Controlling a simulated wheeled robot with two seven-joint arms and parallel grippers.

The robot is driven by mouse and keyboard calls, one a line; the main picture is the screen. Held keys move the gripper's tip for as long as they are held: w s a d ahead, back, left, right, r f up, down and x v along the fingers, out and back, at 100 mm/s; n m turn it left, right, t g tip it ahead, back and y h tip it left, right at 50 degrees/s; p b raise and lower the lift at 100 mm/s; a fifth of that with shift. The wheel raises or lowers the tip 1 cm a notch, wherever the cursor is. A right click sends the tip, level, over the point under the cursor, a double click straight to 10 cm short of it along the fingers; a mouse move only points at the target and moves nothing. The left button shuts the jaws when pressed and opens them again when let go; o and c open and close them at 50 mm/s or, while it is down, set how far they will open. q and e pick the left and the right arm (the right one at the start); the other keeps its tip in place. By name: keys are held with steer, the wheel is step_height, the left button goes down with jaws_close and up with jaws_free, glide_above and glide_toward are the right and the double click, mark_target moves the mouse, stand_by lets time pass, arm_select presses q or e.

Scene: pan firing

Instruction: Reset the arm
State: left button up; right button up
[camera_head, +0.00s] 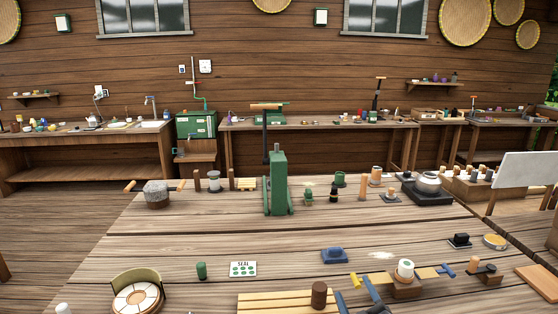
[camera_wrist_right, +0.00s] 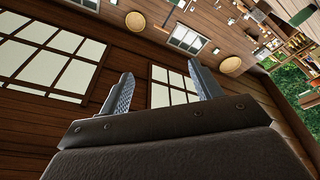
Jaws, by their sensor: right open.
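My right gripper (camera_head: 357,298) shows only at the bottom edge of the head view, with its blue-grey fingertips pointing up and away over the front of the wooden table (camera_head: 200,240). In the right wrist view, its two fingers (camera_wrist_right: 163,85) stand wide apart with nothing between them. Behind them are a plank wall and windows (camera_wrist_right: 70,75). The rest of my right arm is hidden below the head view. My left gripper is not in view.
Near the right fingers are a slatted wooden board (camera_head: 275,303), a brown cylinder (camera_head: 319,295), a blue block (camera_head: 334,256) and a white-topped stand (camera_head: 405,270). A green press (camera_head: 278,185) rises mid-table. A dark stove with a white pot (camera_head: 428,183) sits right.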

steer(key=s+d+f+m+g+h, duration=0.25)
steer(key=s+f+m+g, duration=0.2)
steer(key=f, duration=0.25)
steer(key=s+d+f+m+g+h, duration=0.2)
steer(key=s+f+m+g+h, duration=0.1)
steer(key=s+f, duration=0.3)
steer(key=s+a+f+g+y, duration=0.1)
steer(key=s+f+g, duration=0.45)
steer(key=s, duration=0.45)
steer(key=s+a+f+g+y, duration=0.1)
steer(key=s+f+g, duration=0.4)
steer(key=s, duration=0.5)
step_height(320, 180, down, 23)
steer(key=w+a, duration=0.2)
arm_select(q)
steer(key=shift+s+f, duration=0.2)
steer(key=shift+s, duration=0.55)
arm_select(e)
steer(key=s+f, duration=0.3)
steer(key=f, duration=0.7)
steer(key=s+f, duration=0.3)
steer(key=f, duration=0.7)
steer(key=shift+s+a+f+m, duration=0.25)
steer(key=shift+s+a+m, duration=0.1)
steer(key=shift+a, duration=0.05)
